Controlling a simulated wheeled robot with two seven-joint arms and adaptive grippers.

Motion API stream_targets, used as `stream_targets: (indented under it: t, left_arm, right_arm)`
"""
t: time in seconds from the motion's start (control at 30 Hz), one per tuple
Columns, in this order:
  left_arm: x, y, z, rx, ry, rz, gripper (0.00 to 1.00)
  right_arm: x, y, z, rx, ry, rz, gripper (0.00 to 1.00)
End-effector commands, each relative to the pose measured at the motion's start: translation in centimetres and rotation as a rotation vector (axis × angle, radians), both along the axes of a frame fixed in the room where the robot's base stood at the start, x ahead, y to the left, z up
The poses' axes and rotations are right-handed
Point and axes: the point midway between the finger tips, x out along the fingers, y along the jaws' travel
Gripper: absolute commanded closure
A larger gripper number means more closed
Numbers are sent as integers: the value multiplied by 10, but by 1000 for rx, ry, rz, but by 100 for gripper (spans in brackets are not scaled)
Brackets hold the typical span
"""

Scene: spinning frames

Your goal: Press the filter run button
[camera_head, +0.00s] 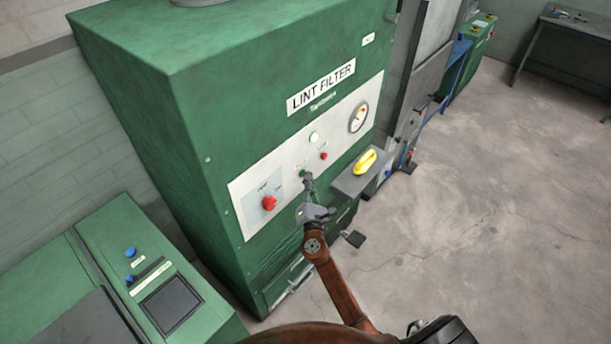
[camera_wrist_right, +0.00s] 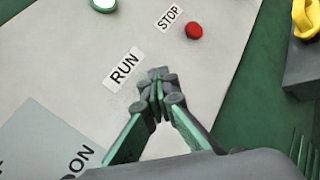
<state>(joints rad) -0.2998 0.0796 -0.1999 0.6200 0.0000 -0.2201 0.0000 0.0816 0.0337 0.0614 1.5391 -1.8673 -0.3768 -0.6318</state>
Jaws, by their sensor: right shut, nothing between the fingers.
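The green lint filter cabinet (camera_head: 255,75) has a pale control panel (camera_head: 245,187) on its front. The small green run button (camera_head: 302,173) sits low on the panel in the head view, at the tip of my right gripper (camera_head: 308,181). In the wrist view the RUN label (camera_wrist_right: 124,70) shows left of the shut, empty fingertips (camera_wrist_right: 158,88), which hide the button. I cannot tell whether the fingertips touch it. The red stop button (camera_head: 323,156) is to the upper right, with its STOP label (camera_wrist_right: 170,17). My left gripper is out of view.
A pale round lamp (camera_head: 314,138) is above the buttons, and a red knob (camera_head: 269,202) is left of them. A grey shelf (camera_head: 350,184) with a yellow object (camera_head: 366,161) juts out right of my gripper. Open floor lies to the right.

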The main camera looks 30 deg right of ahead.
Motion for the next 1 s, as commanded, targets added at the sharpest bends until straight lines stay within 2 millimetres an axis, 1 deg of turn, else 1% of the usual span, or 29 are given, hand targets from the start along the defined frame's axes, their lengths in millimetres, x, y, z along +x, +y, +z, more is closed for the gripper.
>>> stream_targets:
  t: [0.3,0.7,1.0]
  left_arm:
    - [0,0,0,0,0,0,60]
    - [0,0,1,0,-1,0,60]
    - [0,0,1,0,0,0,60]
  right_arm:
    - [-1,1,0,0,1,2,100]
    - [-18,-6,0,0,0,1,100]
    - [-19,-7,0,0,0,1,100]
